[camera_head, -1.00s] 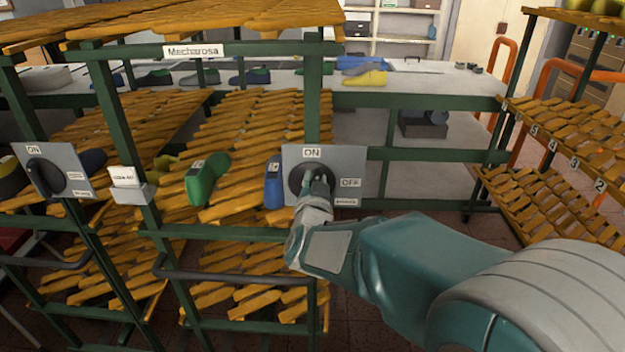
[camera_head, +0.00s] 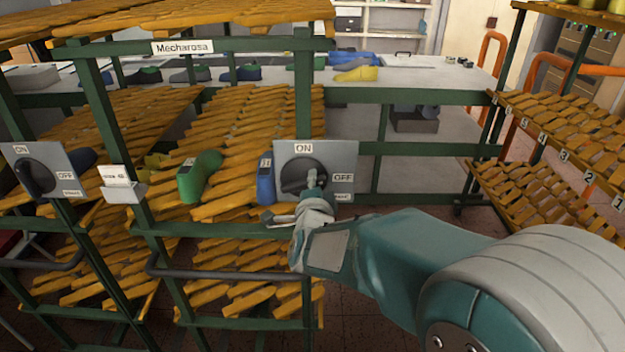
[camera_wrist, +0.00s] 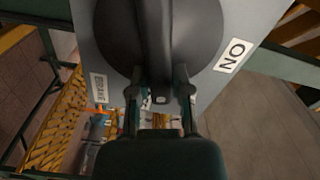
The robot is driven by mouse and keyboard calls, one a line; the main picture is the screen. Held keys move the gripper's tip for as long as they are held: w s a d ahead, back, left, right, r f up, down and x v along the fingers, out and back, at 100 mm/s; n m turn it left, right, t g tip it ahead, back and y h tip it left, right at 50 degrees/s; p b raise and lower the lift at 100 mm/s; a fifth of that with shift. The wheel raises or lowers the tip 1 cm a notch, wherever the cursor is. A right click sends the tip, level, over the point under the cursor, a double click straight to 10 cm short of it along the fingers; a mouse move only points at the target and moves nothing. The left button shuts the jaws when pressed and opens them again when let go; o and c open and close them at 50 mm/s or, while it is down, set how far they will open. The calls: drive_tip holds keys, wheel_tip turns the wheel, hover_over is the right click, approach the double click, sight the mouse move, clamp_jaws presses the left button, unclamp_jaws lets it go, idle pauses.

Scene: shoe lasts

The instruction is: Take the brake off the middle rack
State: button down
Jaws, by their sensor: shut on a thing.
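The brake plate (camera_head: 345,153) is a grey panel on the right post of the green-framed rack (camera_head: 304,112) signed "Mecharosa". It carries a round dark knob (camera_head: 295,172), with an ON label above and an OFF label to the right. My gripper (camera_head: 313,181) is at the lower right of the knob, shut on its handle. In the wrist view, the dark handle (camera_wrist: 154,45) runs down between the two fingers of my gripper (camera_wrist: 160,88), and the ON label is on the right. My gripper hides part of the knob in the head view.
A second brake plate (camera_head: 68,160) with a dark knob is at the left. Green (camera_head: 200,175) and blue (camera_head: 265,180) lasts are on the rack's wooden slats beside the plate. A numbered rack (camera_head: 550,140) stands at the right. A rail (camera_head: 235,277) crosses below.

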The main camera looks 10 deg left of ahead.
drive_tip(key=shift+d+f+m, duration=0.1)
drive_tip(key=shift+f+m, duration=0.2)
drive_tip(key=shift+m, duration=0.45)
drive_tip(key=shift+f+m, duration=0.3)
drive_tip(key=shift+m, duration=0.45)
drive_tip(key=shift+f, duration=0.1)
drive_tip(key=c, duration=0.5)
unclamp_jaws()
drive_tip(key=shift+c, duration=0.2)
drive_tip(key=shift+s+r, duration=0.15)
drive_tip(key=shift+r, duration=0.05)
drive_tip(key=v, duration=1.1)
drive_tip(key=shift+s, duration=0.3)
drive_tip(key=shift+d+f, duration=0.1)
drive_tip(key=shift+d, duration=0.05)
